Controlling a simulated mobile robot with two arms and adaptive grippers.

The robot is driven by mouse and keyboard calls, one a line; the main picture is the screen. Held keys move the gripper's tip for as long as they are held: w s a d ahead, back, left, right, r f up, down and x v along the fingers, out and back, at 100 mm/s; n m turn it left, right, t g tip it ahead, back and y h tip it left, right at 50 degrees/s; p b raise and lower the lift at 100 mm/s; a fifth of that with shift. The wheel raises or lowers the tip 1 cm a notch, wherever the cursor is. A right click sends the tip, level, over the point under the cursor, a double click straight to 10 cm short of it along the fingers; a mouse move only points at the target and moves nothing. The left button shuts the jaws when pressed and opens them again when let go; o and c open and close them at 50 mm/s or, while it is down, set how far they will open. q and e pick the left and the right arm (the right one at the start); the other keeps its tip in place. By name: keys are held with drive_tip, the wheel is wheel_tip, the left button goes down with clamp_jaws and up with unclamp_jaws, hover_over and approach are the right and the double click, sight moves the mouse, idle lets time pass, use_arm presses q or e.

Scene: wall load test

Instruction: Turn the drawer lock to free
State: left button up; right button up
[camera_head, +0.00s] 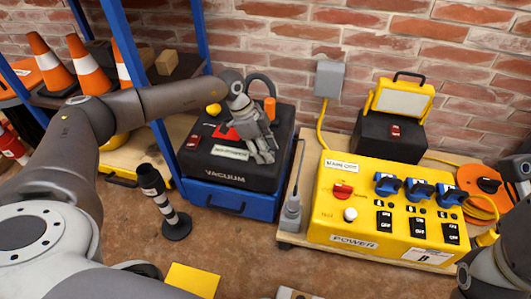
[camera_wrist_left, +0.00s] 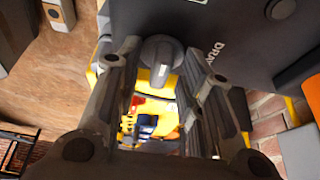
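A dark grey panel (camera_wrist_left: 240,30) in the left wrist view carries lettering that starts with "DRAW". A round grey knob (camera_wrist_left: 160,50) with a small pale mark sits at its edge, apparently the drawer lock. My left gripper (camera_wrist_left: 160,68) has its fingers apart, one on each side of the knob; whether they touch it is unclear. In the head view, my left gripper (camera_head: 265,150) is over the right part of the black vacuum unit (camera_head: 205,165) and hides the knob. The blue drawer (camera_head: 225,198) below it looks closed. My right gripper is not clearly shown.
A yellow power box (camera_head: 325,215) with a red knob and blue plugs stands to the right. A black-and-white post (camera_head: 160,200) stands in front of the blue shelf. A work lamp (camera_head: 400,100) is behind.

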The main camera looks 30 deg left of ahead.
use_arm(q)
drive_tip(key=shift+f, duration=0.1)
drive_tip(key=shift+c, duration=0.2)
clamp_jaws()
drive_tip(key=shift+d, duration=0.1)
